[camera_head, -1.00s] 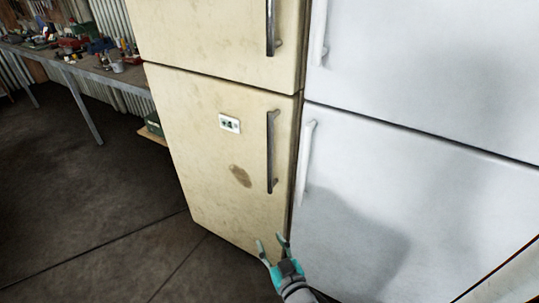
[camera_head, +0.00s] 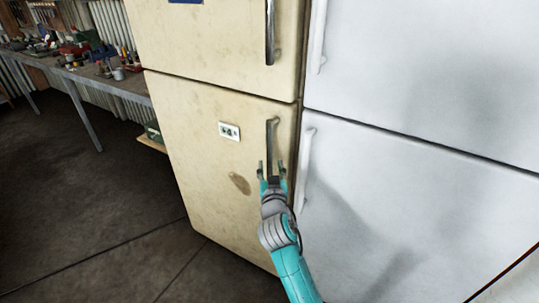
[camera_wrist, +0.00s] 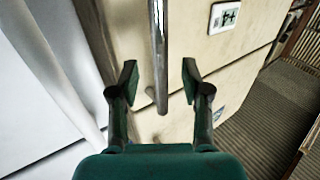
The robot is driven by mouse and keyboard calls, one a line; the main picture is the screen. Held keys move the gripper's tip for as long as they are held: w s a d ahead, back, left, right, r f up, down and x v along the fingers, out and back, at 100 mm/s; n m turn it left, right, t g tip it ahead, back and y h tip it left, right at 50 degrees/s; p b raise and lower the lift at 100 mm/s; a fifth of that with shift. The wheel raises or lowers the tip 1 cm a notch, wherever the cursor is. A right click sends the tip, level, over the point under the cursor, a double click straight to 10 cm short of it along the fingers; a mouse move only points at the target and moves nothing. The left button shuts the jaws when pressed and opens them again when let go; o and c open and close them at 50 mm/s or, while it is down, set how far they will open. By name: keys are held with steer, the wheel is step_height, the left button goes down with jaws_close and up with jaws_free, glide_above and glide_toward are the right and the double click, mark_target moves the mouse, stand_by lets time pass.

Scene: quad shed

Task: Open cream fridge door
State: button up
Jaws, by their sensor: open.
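The cream fridge (camera_head: 215,165) stands upright with a shut upper door (camera_head: 225,40) and a shut lower door (camera_head: 205,190). The lower door has a vertical metal handle (camera_head: 272,140) near its right edge. My gripper (camera_head: 272,168) is open in front of the lower part of this handle in the head view and hides its lower end. In the wrist view, a metal handle (camera_wrist: 159,60) runs down between the two spread fingers of my gripper (camera_wrist: 160,82). The fingers are apart from it on both sides. The upper door has its own handle (camera_head: 270,35).
A white fridge (camera_head: 430,190) with its own handles stands close at the right. A workbench (camera_head: 85,72) with tools and a green box (camera_head: 153,131) are at the left. The dark floor (camera_head: 90,210) in front is clear.

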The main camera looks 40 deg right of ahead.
mark_target(270, 157)
steer(key=x, duration=0.6)
steer(key=shift+w+d, duration=0.15)
steer(key=shift+w, duration=0.05)
jaws_close()
